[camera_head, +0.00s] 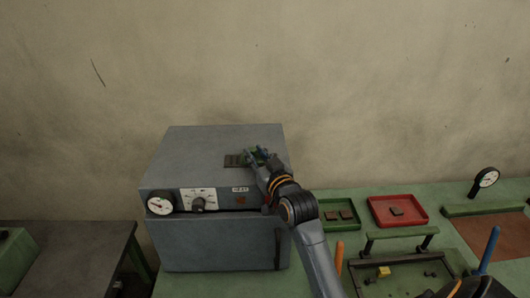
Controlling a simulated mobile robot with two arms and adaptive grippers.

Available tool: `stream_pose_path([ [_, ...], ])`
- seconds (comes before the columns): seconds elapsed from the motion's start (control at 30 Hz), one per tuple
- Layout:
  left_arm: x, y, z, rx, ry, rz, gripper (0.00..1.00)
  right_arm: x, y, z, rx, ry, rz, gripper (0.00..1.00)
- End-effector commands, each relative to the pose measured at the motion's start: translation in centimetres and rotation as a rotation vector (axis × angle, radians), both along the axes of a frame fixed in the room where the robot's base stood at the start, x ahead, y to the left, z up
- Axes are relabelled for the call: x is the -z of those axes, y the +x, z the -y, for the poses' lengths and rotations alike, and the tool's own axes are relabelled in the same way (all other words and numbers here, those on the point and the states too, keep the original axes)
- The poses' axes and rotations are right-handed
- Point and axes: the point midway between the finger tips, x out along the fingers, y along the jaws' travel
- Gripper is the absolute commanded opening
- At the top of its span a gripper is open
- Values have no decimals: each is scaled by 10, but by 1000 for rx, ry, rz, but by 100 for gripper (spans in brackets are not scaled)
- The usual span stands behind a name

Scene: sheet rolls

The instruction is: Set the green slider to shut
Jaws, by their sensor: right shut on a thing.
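A grey oven-like box (215,150) stands on the green bench, with a dark slotted vent (232,160) in its top. The green slider (260,154) is at the right end of this vent, mostly hidden by my right gripper. My right gripper (256,157) reaches over the box's top from the lower right and is shut on the green slider. The slider's exact position along the vent cannot be told. My left gripper is not in view.
The box front carries a round gauge (160,205), a dial (198,204) and a door handle (278,249). To the right are a green tray (328,222), a red tray (398,223) with a brown piece, and a gauge on a stand (487,178). A plain wall stands behind.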

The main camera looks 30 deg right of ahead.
Motion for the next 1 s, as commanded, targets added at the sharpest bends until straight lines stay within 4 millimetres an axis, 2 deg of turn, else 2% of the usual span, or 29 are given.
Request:
stream_pose_path([
  [0.03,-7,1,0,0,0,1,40,-3,7,-12,-4,8,-1,0],
  [0.1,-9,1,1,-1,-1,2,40,-2,14,-23,-3,8,-1,0],
  [0.2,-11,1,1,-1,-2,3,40,-1,21,-35,-3,6,-1,0],
  [0.53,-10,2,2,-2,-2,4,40,-1,23,-39,-4,3,2,0],
  [0.57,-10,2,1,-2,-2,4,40,-1,23,-39,-5,3,2,27],
  [0.67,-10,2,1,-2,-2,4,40,-1,23,-39,-4,3,2,47],
  [1.0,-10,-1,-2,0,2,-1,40,-1,21,-39,-3,2,0,47],
])
